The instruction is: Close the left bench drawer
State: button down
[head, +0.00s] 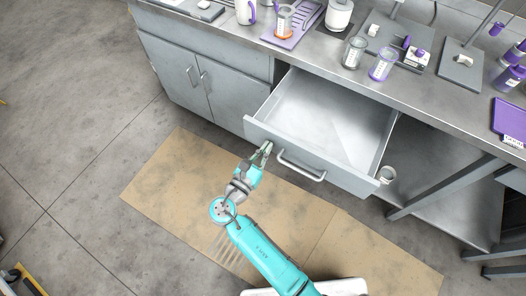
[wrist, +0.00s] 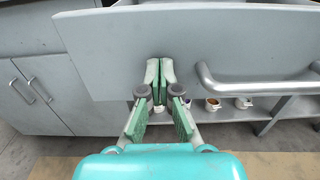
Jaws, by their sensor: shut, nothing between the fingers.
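The bench drawer (head: 330,115) is pulled far out from under the bench top and looks empty inside. Its grey front panel (wrist: 215,45) fills much of the wrist view, with a silver bar handle (head: 302,166) on it. The handle also shows in the wrist view (wrist: 255,90), right of my fingers. My gripper (head: 266,147) is shut and empty, at the left part of the drawer front, left of the handle. In the wrist view the fingertips (wrist: 160,72) are together in front of the panel; I cannot tell whether they touch it.
A closed two-door cabinet (head: 195,80) stands left of the drawer. Glass jars (head: 354,52), a purple tray (head: 293,28) and scales stand on the bench top. A tan mat (head: 170,190) covers the floor in front.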

jog(key=x, duration=2.9)
jog(key=shift+w+d, duration=0.35)
jog(key=shift+w, duration=0.05)
jog(key=shift+r, duration=0.15)
